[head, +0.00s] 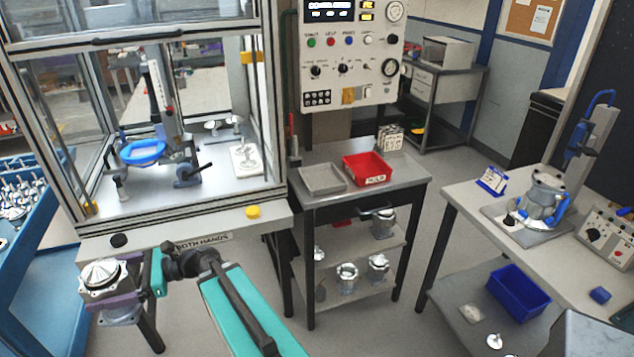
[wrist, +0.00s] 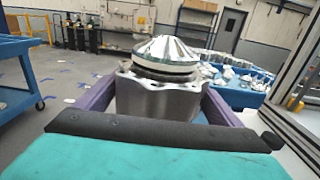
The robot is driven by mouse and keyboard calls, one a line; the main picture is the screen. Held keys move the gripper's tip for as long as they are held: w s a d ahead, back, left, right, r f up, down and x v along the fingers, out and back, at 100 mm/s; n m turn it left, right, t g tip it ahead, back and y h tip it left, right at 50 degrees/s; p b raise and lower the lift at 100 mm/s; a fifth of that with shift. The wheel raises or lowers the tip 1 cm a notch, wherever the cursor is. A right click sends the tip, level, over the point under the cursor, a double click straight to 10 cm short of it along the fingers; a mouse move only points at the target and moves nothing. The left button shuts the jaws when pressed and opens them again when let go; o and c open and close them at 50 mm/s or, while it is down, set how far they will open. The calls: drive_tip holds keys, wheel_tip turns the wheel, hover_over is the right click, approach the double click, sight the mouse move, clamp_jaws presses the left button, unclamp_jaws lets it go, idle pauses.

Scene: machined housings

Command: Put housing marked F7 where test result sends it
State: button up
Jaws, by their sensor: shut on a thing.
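My gripper (head: 112,293), with purple fingers and teal arm covers, is shut on a metal housing (head: 103,272) with a shiny conical top. It holds the housing in front of the glazed test cabinet (head: 185,229), at the lower left of the head view. In the wrist view the housing (wrist: 160,98) stands upright between the two fingers, its cone pointing up. I see no F7 mark on it. The control panel (head: 352,55) beside the cabinet has a lit display (head: 329,10), whose text is too small to read.
A grey tray (head: 322,179) and a labelled red bin (head: 368,169) stand on the middle bench; more housings (head: 347,278) are on its shelves. The right bench holds a clamped housing (head: 541,198), with a blue bin (head: 519,289) below. A blue parts table (head: 40,270) is at left.

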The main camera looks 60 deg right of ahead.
drive_tip(key=shift+r, duration=0.1)
drive_tip(key=shift+w+d, duration=0.35)
drive_tip(key=shift+w, duration=0.05)
drive_tip(key=w+d+f+m+t+h+b, duration=0.1)
drive_tip(key=w+d+m+t+h, duration=0.25)
drive_tip(key=d, duration=0.25)
drive_tip(key=w+d+f+m+t+h, duration=0.2)
drive_tip(key=w+d+t+h, duration=0.15)
drive_tip(key=d, duration=0.25)
drive_tip(key=d+m+h+b, duration=0.3)
drive_tip(key=d+m+h, duration=0.55)
drive_tip(key=d, duration=1.05)
drive_tip(key=s+d+r+m+g+h+b, duration=0.2)
drive_tip(key=s+d+h, duration=0.2)
drive_tip(key=s+d, duration=0.3)
drive_tip(key=s+d+r+m+g+h+b, duration=0.1)
drive_tip(key=s+d, duration=0.6)
drive_tip(key=d, duration=0.7)
drive_tip(key=s+d+r+m+g+h+b, duration=0.2)
drive_tip(key=s+d+h, duration=0.4)
drive_tip(key=d, duration=0.5)
drive_tip(key=shift+s+d+r+m+g+h+b, duration=0.35)
drive_tip(key=shift+r+m+h+b, duration=0.4)
drive_tip(key=shift+r+b, duration=0.45)
drive_tip(key=shift+f, duration=0.15)
